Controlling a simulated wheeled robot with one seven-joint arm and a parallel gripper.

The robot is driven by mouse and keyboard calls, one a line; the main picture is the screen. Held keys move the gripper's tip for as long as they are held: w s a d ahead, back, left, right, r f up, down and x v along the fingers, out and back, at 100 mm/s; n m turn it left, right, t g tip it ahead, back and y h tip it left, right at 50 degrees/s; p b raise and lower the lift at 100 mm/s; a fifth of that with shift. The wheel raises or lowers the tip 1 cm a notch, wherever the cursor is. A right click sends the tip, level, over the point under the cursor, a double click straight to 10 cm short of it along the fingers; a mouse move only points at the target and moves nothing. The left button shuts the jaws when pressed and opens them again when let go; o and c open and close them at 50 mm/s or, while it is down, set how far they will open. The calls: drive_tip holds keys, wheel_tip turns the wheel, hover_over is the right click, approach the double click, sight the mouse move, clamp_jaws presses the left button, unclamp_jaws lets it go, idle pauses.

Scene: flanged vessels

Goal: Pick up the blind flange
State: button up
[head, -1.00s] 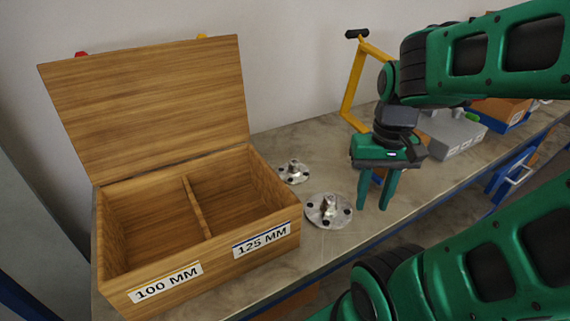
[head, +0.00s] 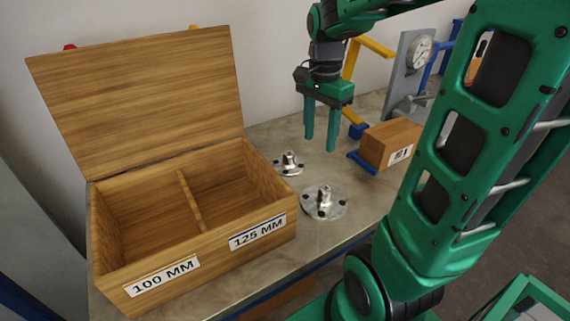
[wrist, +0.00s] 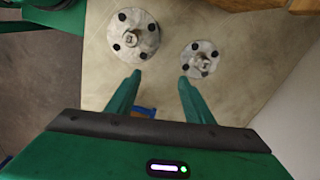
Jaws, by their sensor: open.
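Two round metal flanges with bolt holes and a central knob lie flat on the bench. The larger flange (head: 325,203) is nearer the front edge, and the smaller flange (head: 288,164) is behind it to the left. I cannot tell which one the task means. In the wrist view the larger flange (wrist: 132,34) is at upper left and the smaller flange (wrist: 200,59) is right of centre, beyond the fingertips. My gripper (head: 320,145) points down, open and empty, above the bench, behind and right of the flanges. Its fingers also show in the wrist view (wrist: 160,77).
An open wooden box (head: 265,248) with two compartments, labelled 100 MM and 125 MM, stands left of the flanges. A yellow frame (head: 351,60) and a gauge panel (head: 416,55) stand behind.

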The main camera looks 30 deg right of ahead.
sight(288, 153)
drive_tip(key=w+a+m, duration=0.3)
drive_tip(key=w+m, duration=0.2)
drive_tip(key=w, duration=0.4)
drive_tip(key=f, duration=1.1)
drive_tip(key=shift+w+a, duration=0.1)
drive_tip(key=shift+w, duration=0.2)
drive_tip(key=shift+c, duration=0.2)
clamp_jaws()
